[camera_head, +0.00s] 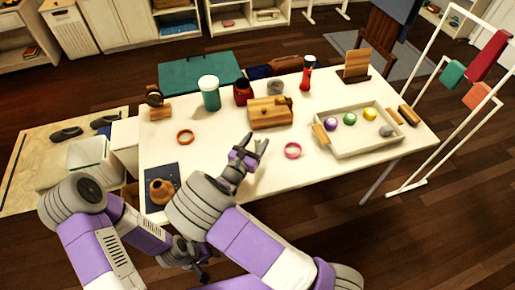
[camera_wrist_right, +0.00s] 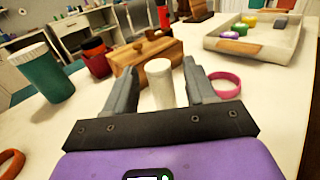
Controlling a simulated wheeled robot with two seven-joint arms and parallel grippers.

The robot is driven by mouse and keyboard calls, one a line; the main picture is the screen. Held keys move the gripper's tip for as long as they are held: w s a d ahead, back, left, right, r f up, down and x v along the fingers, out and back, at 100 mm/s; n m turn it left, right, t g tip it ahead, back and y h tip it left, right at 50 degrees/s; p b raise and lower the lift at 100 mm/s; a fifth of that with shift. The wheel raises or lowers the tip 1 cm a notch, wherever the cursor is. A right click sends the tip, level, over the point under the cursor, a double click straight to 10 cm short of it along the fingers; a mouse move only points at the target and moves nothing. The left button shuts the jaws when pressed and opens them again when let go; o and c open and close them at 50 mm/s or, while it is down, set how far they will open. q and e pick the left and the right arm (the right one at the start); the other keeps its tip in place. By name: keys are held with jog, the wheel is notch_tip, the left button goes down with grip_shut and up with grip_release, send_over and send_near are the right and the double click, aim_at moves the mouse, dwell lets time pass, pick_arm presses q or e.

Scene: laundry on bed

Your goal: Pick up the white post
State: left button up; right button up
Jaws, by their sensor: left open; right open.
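The white post (camera_wrist_right: 161,86) stands upright on the white table (camera_wrist_right: 75,110) in the right wrist view. It shows between the two fingers of my right gripper (camera_wrist_right: 163,80), which is open, with gaps on both sides. My left gripper (camera_head: 202,262) is low in the head view, below the table's front edge, partly hidden by my arms. It is open, with nothing visible in it.
A wooden box (camera_head: 270,113) stands just behind the right gripper, and a pink ring (camera_head: 292,151) lies to its right. A green jar (camera_head: 209,94), a red jar (camera_head: 243,92) and an orange ring (camera_head: 185,136) are to the left. A tray (camera_head: 345,150) holds several small items.

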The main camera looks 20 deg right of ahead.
jog(key=shift+w+d, duration=0.45)
jog(key=shift+w, duration=0.05)
jog(key=shift+c, duration=0.5)
jog(key=c, duration=0.9)
jog(key=shift+r, duration=0.1)
